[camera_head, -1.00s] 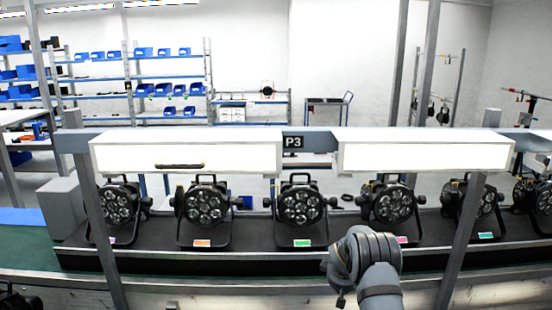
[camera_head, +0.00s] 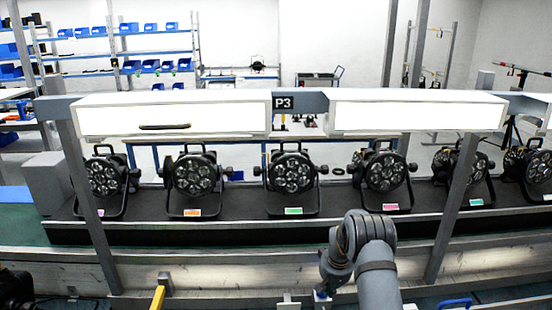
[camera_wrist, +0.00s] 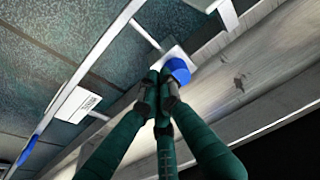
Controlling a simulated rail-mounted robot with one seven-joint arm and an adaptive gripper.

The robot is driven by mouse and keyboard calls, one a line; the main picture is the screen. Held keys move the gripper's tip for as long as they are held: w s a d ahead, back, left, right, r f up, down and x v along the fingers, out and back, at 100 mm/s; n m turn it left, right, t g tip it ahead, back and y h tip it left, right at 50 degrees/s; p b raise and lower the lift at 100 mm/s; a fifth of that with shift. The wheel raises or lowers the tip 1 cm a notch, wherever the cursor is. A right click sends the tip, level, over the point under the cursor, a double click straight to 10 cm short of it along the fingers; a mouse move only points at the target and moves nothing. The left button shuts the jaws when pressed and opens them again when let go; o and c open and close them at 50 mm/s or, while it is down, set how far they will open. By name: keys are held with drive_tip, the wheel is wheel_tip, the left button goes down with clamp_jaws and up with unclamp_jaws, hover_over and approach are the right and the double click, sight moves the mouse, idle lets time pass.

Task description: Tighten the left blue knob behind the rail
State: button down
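A blue knob (camera_wrist: 178,70) sits on a small white plate by the wooden rail (camera_wrist: 240,80) in the wrist view. My gripper (camera_wrist: 159,82) has dark green fingers that come together right beside the knob, at its lower left. The fingertips look closed, with no clear gap, and the knob shows outside them. Whether they touch it I cannot tell. In the head view my arm reaches down over the rail (camera_head: 220,272), and a small bit of blue (camera_head: 322,296) shows below my wrist. The fingertips are not clear there.
A long blue bar (camera_wrist: 30,150) lies at the lower left of the wrist view, with a white label (camera_wrist: 78,104) nearby. In the head view a yellow post (camera_head: 158,297) and a blue handle (camera_head: 455,303) stand low in front. Several par cans (camera_head: 292,172) line the black shelf behind.

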drive_tip(key=shift+f, duration=0.7)
drive_tip(key=shift+r, duration=0.1)
drive_tip(key=shift+w+a+b, duration=0.2)
drive_tip(key=shift+w+b, duration=0.1)
drive_tip(key=shift+b, duration=0.15)
drive_tip(key=shift+s+a+r+b, duration=0.1)
drive_tip(key=shift+s+a+b, duration=0.05)
drive_tip(key=shift+a+b, duration=0.6)
drive_tip(key=shift+r, duration=0.15)
drive_tip(key=shift+s+d+b, duration=0.1)
drive_tip(key=shift+s+b, duration=0.05)
drive_tip(key=shift+b, duration=0.35)
drive_tip(key=shift+s, duration=0.15)
